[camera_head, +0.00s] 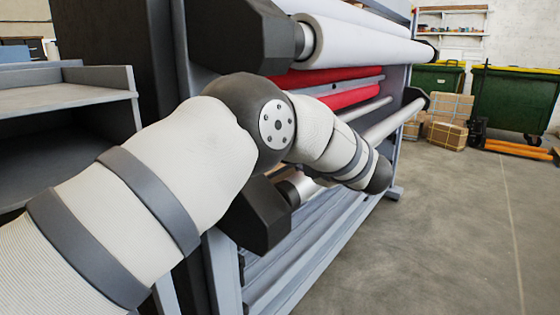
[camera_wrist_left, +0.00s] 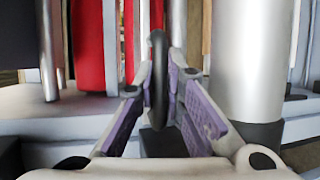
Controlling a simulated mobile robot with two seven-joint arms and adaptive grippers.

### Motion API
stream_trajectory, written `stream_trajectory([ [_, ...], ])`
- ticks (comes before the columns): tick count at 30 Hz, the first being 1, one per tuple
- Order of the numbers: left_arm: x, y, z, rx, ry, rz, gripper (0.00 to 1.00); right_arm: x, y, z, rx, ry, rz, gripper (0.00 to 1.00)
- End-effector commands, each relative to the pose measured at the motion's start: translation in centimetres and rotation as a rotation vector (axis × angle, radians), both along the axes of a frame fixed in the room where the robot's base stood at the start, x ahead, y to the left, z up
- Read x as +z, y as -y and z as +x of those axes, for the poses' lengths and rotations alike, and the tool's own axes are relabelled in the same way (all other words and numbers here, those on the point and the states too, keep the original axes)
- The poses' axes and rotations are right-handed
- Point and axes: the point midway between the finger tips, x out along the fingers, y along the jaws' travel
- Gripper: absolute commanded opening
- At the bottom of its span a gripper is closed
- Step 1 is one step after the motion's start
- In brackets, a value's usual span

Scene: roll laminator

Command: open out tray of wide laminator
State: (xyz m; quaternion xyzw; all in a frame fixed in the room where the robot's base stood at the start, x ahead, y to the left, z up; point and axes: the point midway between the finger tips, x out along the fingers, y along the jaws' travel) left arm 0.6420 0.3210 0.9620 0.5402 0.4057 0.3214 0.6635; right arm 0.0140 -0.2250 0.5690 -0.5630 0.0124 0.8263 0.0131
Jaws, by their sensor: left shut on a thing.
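The wide laminator (camera_head: 355,45) stands across the middle of the head view, with white and red rolls and several silver rollers. My left arm reaches across its front; its gripper is hidden behind the wrist there. In the left wrist view my left gripper (camera_wrist_left: 161,78) is shut on a thin dark handle (camera_wrist_left: 158,48), with a purple-padded finger on each side. How the handle joins the tray is hidden. Grey slats and rails (camera_head: 325,235) show low on the laminator; I cannot tell which part is the tray. My right gripper is not in view.
A grey shelf unit (camera_head: 60,97) stands at left. Green bins (camera_head: 515,98), cardboard boxes (camera_head: 447,136) and orange bars (camera_head: 518,148) are at the back right. The concrete floor (camera_head: 450,240) right of the laminator is clear. A large silver roller (camera_wrist_left: 250,60) is close beside my left gripper.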

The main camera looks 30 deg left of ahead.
Motion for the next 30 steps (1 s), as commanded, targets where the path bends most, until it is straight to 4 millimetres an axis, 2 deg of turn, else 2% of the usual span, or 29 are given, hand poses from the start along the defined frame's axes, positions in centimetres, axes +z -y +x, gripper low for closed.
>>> stream_trajectory([
  [3, 0.2, 2.3, -0.5, 0.010, 0.000, -0.001, 0.00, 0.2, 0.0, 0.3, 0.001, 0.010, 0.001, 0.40],
  [6, 0.3, 3.5, -0.6, 0.010, 0.000, -0.001, 0.00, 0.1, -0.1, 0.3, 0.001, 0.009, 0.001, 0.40],
  [17, 0.3, 4.2, -0.7, 0.009, 0.000, -0.002, 0.00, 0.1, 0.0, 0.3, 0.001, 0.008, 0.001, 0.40],
  [18, 0.3, 4.2, -0.7, 0.008, 0.000, -0.002, 0.14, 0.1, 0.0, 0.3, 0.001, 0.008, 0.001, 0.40],
  [20, 0.3, 4.2, -0.7, 0.009, -0.001, -0.002, 0.28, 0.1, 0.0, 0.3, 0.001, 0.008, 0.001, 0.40],
  [21, 0.3, 4.2, -0.7, 0.009, 0.000, -0.001, 0.31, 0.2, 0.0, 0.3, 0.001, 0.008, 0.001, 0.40],
  [30, 0.3, 4.3, -0.8, 0.011, 0.000, 0.000, 0.31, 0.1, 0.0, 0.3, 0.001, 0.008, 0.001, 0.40],
])
